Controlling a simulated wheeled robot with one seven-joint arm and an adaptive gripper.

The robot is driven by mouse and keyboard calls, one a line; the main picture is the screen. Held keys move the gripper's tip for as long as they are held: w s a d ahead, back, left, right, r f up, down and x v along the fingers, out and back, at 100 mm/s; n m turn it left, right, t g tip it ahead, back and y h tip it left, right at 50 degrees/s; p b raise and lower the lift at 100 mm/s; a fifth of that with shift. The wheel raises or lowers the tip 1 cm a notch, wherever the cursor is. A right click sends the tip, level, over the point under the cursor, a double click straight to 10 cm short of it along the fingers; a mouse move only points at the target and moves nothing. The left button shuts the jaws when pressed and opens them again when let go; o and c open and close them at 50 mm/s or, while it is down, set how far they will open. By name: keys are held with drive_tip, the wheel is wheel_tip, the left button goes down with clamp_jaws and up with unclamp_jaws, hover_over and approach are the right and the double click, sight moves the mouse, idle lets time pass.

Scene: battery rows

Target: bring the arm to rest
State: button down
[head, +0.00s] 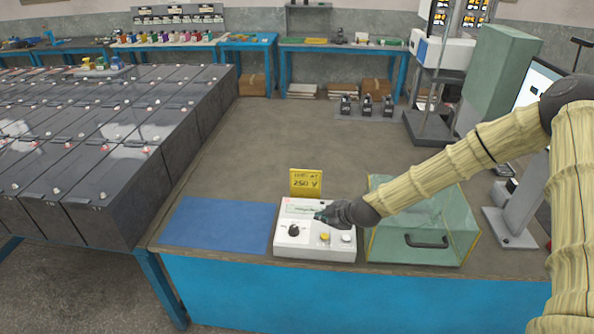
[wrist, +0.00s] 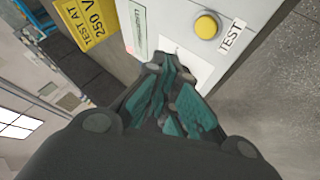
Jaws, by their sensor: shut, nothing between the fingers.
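My gripper (head: 324,215) is shut and empty, at the end of my beige-sleeved arm reaching in from the right. It is in front of or just above the white tester box (head: 312,248), which has a dark knob, a yellow button and a display. The gripper hides part of the tester's face. In the wrist view my gripper's teal fingers (wrist: 172,95) are close to the tester panel (wrist: 170,45), near its display; I cannot tell whether they touch. The yellow button (wrist: 206,26) is beside the word TEST.
A yellow sign (head: 306,182) reading 250 V stands behind the tester. A blue mat (head: 220,224) lies to its left and a clear greenish box (head: 440,220) with a handle stands to its right. Rows of black batteries (head: 90,150) fill the left. The bench middle (head: 270,130) is clear.

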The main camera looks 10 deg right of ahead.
drive_tip(key=s+a+f+m+g+h+b, duration=0.1)
drive_tip(key=s+a+f+m+g, duration=0.2)
drive_tip(key=s+f, duration=0.75)
drive_tip(key=s+a+f+m+g+b, duration=0.15)
drive_tip(key=s+f+m, duration=0.4)
drive_tip(key=s, duration=0.85)
drive_tip(key=s+d+f+m+g+h, duration=0.1)
drive_tip(key=s+d+f+m+g, duration=0.1)
drive_tip(key=s, duration=0.9)
drive_tip(key=s+d+f+m+g+h, duration=0.1)
drive_tip(key=s+d+f+m+h, duration=0.1)
drive_tip(key=s, duration=1)
drive_tip(key=shift+s+d+f+m+g, duration=0.2)
drive_tip(key=shift+d+f+m+g, duration=0.2)
drive_tip(key=shift+d+m, duration=0.45)
drive_tip(key=shift+a, duration=0.2)
idle(2.2)
